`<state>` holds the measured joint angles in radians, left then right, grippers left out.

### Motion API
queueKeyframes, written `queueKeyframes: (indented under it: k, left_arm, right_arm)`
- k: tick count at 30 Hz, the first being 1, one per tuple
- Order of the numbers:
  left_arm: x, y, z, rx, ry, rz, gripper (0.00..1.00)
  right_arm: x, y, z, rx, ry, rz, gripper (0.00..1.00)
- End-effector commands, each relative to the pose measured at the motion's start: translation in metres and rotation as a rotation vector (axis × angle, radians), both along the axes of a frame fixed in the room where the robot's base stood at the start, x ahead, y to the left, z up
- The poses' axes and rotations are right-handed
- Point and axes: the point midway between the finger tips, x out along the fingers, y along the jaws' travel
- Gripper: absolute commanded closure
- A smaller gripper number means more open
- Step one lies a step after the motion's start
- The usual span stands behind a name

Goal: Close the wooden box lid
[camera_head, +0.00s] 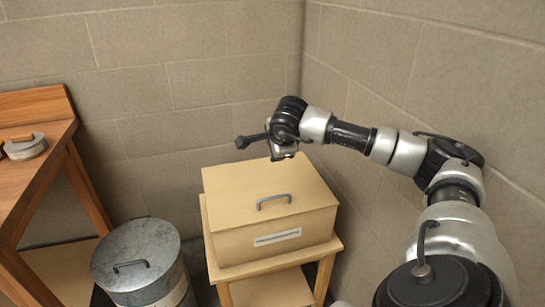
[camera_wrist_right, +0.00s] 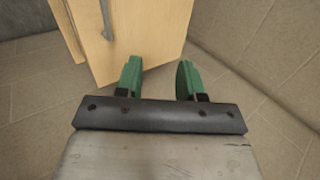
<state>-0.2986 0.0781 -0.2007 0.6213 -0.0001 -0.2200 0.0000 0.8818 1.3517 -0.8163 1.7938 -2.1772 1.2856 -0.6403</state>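The wooden box (camera_head: 250,240) stands on a small wooden stand. Its lid (camera_head: 240,187) looks down flat on the box in the head view, with a grey handle (camera_head: 273,200) on top near the front edge. My right gripper (camera_head: 284,152) is above the far edge of the lid, partly hidden by its wrist. In the right wrist view, its two green fingers (camera_wrist_right: 160,80) are apart with nothing between them. A light wooden panel (camera_wrist_right: 135,35) with the handle (camera_wrist_right: 105,18) shows beyond the fingertips. I cannot tell if the fingers touch it. My left gripper is not in view.
A metal bin (camera_head: 137,258) with a lid stands left of the box. A wooden table (camera_head: 35,165) with a round metal object (camera_head: 25,147) is at the far left. Block walls (camera_head: 215,75) meet in a corner close behind the box and run along its right side.

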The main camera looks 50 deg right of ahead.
Motion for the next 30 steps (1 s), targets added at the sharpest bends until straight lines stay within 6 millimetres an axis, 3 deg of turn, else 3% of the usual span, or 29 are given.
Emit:
queueKeyframes:
  k: [3, 9, 27, 30]
  left_arm:
    - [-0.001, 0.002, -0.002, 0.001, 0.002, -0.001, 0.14]
    - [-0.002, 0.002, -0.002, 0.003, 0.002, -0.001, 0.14]
    - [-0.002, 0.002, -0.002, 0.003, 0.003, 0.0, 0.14]
    - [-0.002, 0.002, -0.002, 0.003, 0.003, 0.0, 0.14]
  right_arm:
    - [-0.01, 0.005, 0.017, -0.001, -0.002, 0.0, 0.62]
    - [-0.019, 0.01, 0.029, -0.001, 0.0, -0.001, 0.62]
    - [-0.019, 0.011, 0.03, 0.001, 0.0, 0.001, 0.62]
    - [-0.016, 0.024, 0.024, 0.04, -0.007, 0.029, 0.62]
